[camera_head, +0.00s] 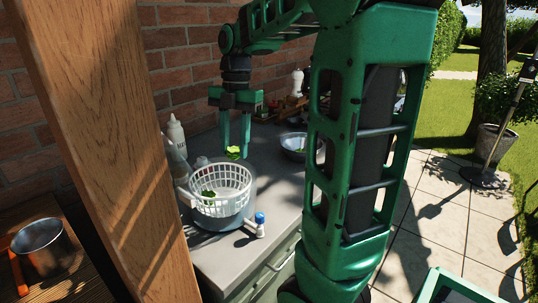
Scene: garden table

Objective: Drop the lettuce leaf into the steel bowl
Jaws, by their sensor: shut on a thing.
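My gripper (235,150) points down above the white basket (222,177) and is shut on a small green lettuce leaf (233,152). The leaf is at the fingertips, over the basket's far rim. The basket sits in a grey round container on the counter, and another green leaf (208,194) shows at its near left side. The steel bowl (290,153) stands on the counter to the right of my gripper. My own arm hides its right part, and some green shows inside it.
White bottles (177,138) stand left of the basket by the brick wall. A wooden post (115,130) crosses the left foreground. A metal pot (43,248) sits lower left. Counter between basket and bowl looks clear.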

